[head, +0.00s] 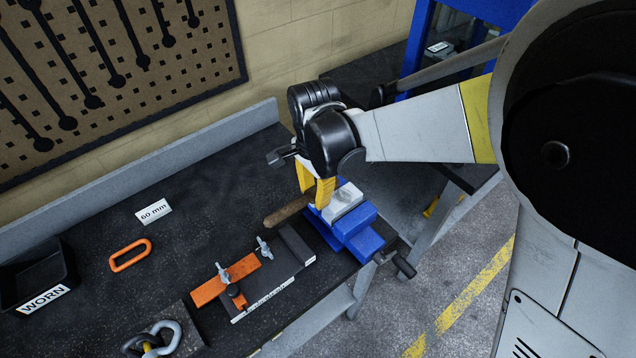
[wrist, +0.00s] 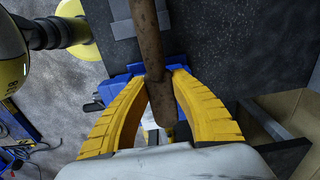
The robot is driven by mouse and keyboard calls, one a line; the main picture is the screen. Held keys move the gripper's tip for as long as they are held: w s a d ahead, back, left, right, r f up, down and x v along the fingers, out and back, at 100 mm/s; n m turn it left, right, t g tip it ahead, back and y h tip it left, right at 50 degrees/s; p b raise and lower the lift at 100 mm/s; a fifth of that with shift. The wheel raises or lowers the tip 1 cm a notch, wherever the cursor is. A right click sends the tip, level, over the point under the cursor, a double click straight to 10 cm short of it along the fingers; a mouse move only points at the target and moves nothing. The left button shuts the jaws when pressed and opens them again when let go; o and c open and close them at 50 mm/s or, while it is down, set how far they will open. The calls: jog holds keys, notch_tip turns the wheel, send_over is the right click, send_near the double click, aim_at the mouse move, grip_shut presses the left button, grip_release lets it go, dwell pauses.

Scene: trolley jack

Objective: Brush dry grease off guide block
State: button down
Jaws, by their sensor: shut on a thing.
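My gripper (head: 317,196), with yellow fingers, points down over the vise at the bench's front right corner. It is shut on a brown wooden handle, seen as the brush (head: 287,211), which sticks out to the left. In the wrist view the brush (wrist: 148,38) runs between the fingertips (wrist: 160,78). Its bristles cannot be made out. A pale grey block, which looks like the guide block (head: 346,199), sits in the blue vise (head: 362,240), just right of the fingers. I cannot tell whether the brush touches it, and no grease can be made out.
Left of the vise lie a dark plate with an orange clamp bar (head: 226,280) and wing nuts, an orange link (head: 130,255), a "60 mm" card (head: 153,212) and a black "WORN" tray (head: 38,275). Shackles (head: 155,340) lie at the front. The bench's back left is clear.

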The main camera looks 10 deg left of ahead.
jog(key=shift+s+d, duration=1.95)
jog(key=shift+d, duration=0.35)
jog(key=shift+w+a+b, duration=0.3)
jog(key=shift+w+a, duration=1.15)
jog(key=shift+a, duration=0.25)
jog(key=shift+w+a+f, duration=0.1)
jog(key=shift+w+a, duration=0.5)
jog(key=shift+a, duration=0.15)
jog(key=s+d, duration=0.4)
jog(key=d, duration=0.1)
notch_tip(320, 180, up, 7)
jog(key=p, duration=0.4)
jog(key=shift+p, duration=0.3)
